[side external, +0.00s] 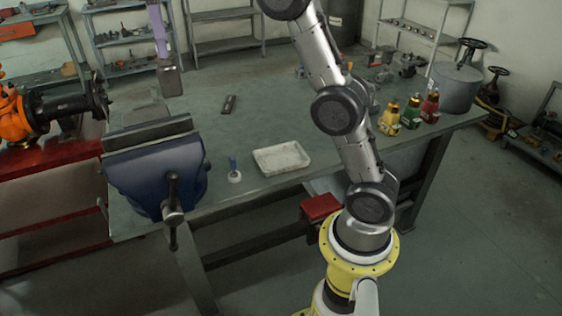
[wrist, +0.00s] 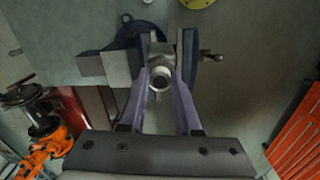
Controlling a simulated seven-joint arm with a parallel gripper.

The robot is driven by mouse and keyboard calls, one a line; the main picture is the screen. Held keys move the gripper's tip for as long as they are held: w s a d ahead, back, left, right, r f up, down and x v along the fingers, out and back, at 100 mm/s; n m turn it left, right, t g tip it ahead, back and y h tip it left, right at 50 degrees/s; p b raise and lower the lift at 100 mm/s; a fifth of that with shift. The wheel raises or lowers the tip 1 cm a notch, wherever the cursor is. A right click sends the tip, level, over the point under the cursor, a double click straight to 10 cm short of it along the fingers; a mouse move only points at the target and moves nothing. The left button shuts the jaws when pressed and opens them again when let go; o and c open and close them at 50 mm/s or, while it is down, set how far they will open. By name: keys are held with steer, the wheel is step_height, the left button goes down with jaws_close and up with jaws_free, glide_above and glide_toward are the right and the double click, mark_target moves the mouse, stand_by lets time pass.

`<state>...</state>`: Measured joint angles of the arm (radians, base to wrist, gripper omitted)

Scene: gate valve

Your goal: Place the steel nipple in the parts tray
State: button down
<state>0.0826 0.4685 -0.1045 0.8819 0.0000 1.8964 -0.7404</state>
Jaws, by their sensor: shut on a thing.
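My gripper (side external: 163,62) is high above the far side of the blue vise in the side view. Its purple fingers (wrist: 160,80) are shut on a grey metal part, which I take to be the steel nipple (side external: 170,82). In the wrist view the nipple (wrist: 160,78) shows a round open end between the fingertips, with a blockier grey part beyond. The parts tray, a shallow off-white tray (side external: 282,168), lies on the bench near its front edge, right of the vise. It looks empty. The nipple is well apart from it.
The blue vise (side external: 155,170) stands at the bench's front left, its handle sticking out. A dark flat piece (side external: 228,104) lies behind. Bottles (side external: 410,110) and a grey pot (side external: 455,90) stand right.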

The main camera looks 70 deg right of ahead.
steer(key=s+d+r+m, duration=0.1)
steer(key=s+d+m, duration=0.3)
steer(key=s+d, duration=0.65)
steer(key=s+d+f+m, duration=0.1)
steer(key=s+d+m, duration=0.1)
steer(key=s, duration=0.6)
steer(key=s+d+f+m, duration=0.1)
steer(key=s+m, duration=0.1)
steer(key=s, duration=0.5)
step_height(320, 180, down, 18)
steer(key=w+d+f, duration=0.9)
steer(key=d+f, duration=0.1)
steer(key=f, duration=0.3)
steer(key=shift+w, duration=0.25)
steer(key=shift+f, duration=0.1)
